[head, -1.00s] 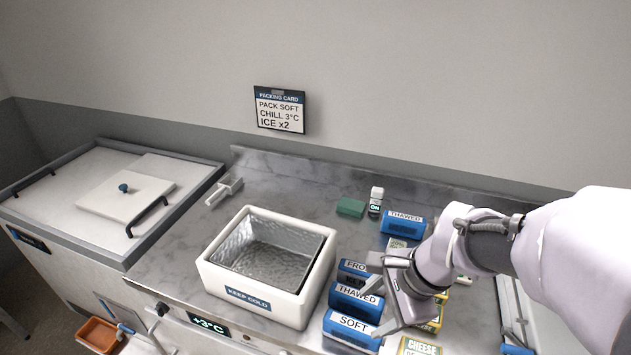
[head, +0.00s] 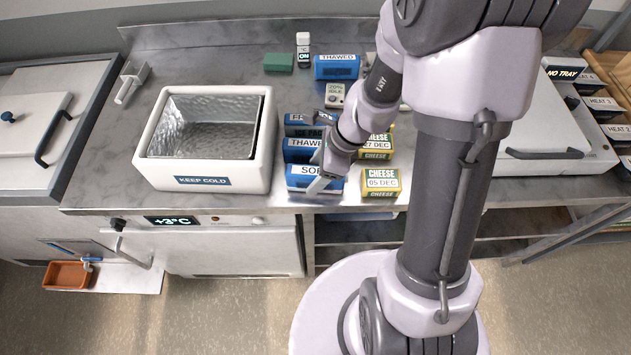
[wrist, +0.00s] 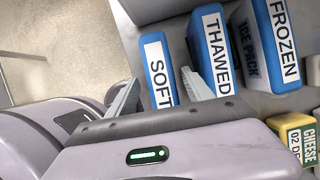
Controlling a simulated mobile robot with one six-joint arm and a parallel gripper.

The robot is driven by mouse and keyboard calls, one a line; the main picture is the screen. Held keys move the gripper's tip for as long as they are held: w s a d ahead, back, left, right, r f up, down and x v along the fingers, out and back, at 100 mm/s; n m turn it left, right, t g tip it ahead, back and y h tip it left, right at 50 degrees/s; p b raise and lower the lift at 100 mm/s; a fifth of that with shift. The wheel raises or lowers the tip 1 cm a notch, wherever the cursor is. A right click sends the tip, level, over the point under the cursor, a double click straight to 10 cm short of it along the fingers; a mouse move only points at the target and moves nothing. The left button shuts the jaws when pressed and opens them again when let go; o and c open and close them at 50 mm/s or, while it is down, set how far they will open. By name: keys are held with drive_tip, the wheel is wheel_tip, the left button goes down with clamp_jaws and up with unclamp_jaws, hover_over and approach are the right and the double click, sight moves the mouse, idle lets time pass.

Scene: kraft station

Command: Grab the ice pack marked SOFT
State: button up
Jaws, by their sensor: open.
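The blue ice pack marked SOFT (head: 306,180) lies at the counter's front edge, its label partly hidden by my gripper in the head view. It also shows in the wrist view (wrist: 158,72), just beyond the fingers. My gripper (head: 328,172) is open and empty over the pack's right part. In the wrist view my gripper (wrist: 160,92) has one finger on each side of the SOFT pack's near end; I cannot tell whether they touch it. The ice pack marked THAWED (head: 298,150) lies right behind, close to one finger.
A FROZEN ice pack (wrist: 268,42) lies behind the THAWED one. Cheese boxes (head: 381,184) stand to the right. A white KEEP COLD box (head: 150,170), open and empty, stands left. Another THAWED pack (head: 337,68) and a green block (head: 278,62) are at the back.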

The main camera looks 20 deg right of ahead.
sight(311, 179)
drive_tip(key=b+x, duration=0.1)
drive_tip(key=x, duration=0.2)
drive_tip(key=shift+w+f, duration=0.15)
drive_tip(key=shift+f+b, duration=0.3)
idle(0.3)
clamp_jaws()
